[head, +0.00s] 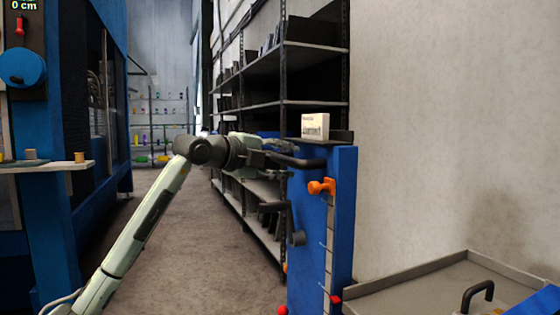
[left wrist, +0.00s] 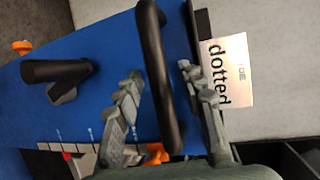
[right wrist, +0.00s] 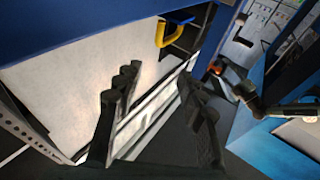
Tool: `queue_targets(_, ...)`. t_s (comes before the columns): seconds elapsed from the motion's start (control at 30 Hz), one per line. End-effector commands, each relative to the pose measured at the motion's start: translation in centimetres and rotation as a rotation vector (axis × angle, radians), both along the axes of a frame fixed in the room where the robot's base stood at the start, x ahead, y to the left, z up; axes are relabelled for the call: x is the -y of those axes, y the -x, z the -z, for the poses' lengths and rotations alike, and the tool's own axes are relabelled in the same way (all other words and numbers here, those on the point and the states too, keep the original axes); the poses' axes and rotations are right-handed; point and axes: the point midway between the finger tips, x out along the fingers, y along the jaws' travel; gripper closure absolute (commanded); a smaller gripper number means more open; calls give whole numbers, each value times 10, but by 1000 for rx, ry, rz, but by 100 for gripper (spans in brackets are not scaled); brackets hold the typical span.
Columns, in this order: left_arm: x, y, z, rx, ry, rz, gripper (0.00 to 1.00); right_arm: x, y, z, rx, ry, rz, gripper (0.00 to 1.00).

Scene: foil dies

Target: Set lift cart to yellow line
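The blue lift cart (head: 308,225) stands right of centre in the head view, with a tick scale (head: 328,255) and a red marker (head: 336,299) low on it. Its black handle bar (left wrist: 160,85) shows in the left wrist view. My left gripper (head: 280,160) is at the top of the cart. In the left wrist view its fingers (left wrist: 160,80) stand apart on either side of the bar, with gaps visible. My right gripper (right wrist: 155,90) appears only in the right wrist view, fingers apart with nothing held between them. I cannot make out a yellow line on the cart.
An orange knob (head: 320,186) and a dark lever (head: 272,206) project from the cart. A white "dotted" label (left wrist: 228,75) is beside the bar. A shelf rack (head: 283,75) stands behind. A grey tray (head: 440,285) is at lower right. The aisle floor (head: 190,240) is clear.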

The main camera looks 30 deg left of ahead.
Motion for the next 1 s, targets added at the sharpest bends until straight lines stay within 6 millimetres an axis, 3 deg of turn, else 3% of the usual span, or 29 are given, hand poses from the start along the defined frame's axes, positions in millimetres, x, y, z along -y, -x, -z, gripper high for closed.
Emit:
queue_targets(0.17,-6,19,-3,0,-3,-1,61,0,0,0,1,3,0,60)
queue_targets(0.6,-27,100,-18,-2,-2,-1,61,1,0,0,2,6,0,60)
queue_targets(0.77,-30,111,-20,-2,-1,0,61,1,0,-1,2,6,0,60)
queue_targets(1.0,-30,113,-21,-1,0,1,61,1,0,-1,2,6,0,60)
